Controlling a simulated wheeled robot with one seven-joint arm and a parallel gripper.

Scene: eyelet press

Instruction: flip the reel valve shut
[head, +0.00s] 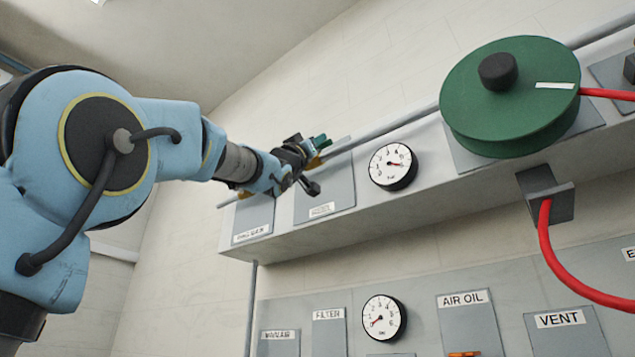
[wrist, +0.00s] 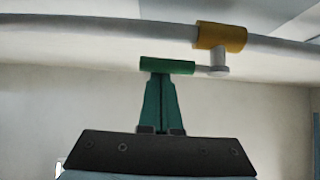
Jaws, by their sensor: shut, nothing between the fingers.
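The valve has a yellow body (wrist: 221,37) on a grey pipe (wrist: 110,27) in the wrist view. A grey stem and thin arm join it to a green handle (wrist: 167,65), which extends left, roughly along the pipe. My gripper (wrist: 160,76) has its green fingers together with nothing between them. The tips are at the underside of the handle in the picture; I cannot tell whether they touch it. In the head view my gripper (head: 312,150) is at the upper panel, beside the green handle (head: 320,141), and largely covers the valve.
A large green reel (head: 510,110) with a red hose (head: 560,270) is at the right. A gauge (head: 393,166) sits on the upper ledge right of my gripper. Below are another gauge (head: 384,317) and plates labelled FILTER, AIR OIL and VENT. Left of the ledge is bare wall.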

